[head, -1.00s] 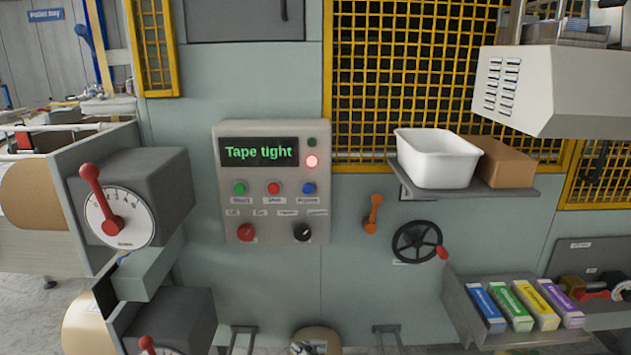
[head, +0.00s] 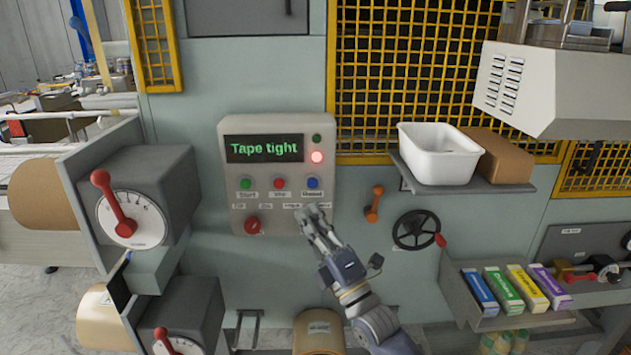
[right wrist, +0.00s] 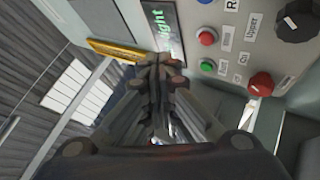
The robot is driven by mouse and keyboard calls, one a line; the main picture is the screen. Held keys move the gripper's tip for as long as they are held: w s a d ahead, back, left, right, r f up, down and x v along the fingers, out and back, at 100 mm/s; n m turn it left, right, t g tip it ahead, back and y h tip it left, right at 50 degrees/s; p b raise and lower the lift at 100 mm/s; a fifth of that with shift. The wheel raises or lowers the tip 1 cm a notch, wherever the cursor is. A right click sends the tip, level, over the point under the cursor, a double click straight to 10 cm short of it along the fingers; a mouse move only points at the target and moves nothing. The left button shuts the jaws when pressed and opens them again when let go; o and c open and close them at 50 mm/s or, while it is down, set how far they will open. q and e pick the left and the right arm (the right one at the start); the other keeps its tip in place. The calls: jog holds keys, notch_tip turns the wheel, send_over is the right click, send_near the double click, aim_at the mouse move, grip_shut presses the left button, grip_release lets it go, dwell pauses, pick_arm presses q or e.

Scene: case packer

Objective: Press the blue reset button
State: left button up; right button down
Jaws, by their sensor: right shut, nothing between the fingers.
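The blue button (head: 313,183) is the rightmost of three buttons in a row on the beige control panel (head: 235,215). It sits right of the red button (head: 279,183) and the green button (head: 246,184). In the right wrist view the blue button (right wrist: 205,1) shows only at the top edge. My right gripper (head: 312,212) is shut and empty, just below the blue button in the head view. It covers the black knob there; the knob (right wrist: 300,18) shows in the wrist view. Whether the gripper touches the panel cannot be told. My left gripper is out of view.
The panel's screen (head: 264,148) reads "Tape tight", and a red lamp (head: 317,157) is lit beside it. A red knob (head: 252,225) sits lower left. An orange lever (head: 374,203), a handwheel (head: 416,230) and a shelf with a white bin (head: 438,155) are to the right.

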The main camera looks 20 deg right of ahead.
aim_at(313, 183)
dwell(0.3)
jog(key=shift+w+d+b, duration=0.4)
jog(key=shift+w+b, duration=0.65)
jog(key=shift+w, duration=0.35)
jog(key=shift+w+d+b, duration=0.4)
jog(key=shift+w+b, duration=0.65)
jog(key=shift+w, duration=0.4)
jog(key=shift+w+d+b, duration=0.4)
jog(key=shift+w+b, duration=0.65)
jog(key=shift+w, duration=0.35)
jog(key=shift+f, duration=0.1)
jog(key=shift+w+d+b, duration=0.1)
jog(key=shift+w+b, duration=0.2)
jog(key=shift+w, duration=0.1)
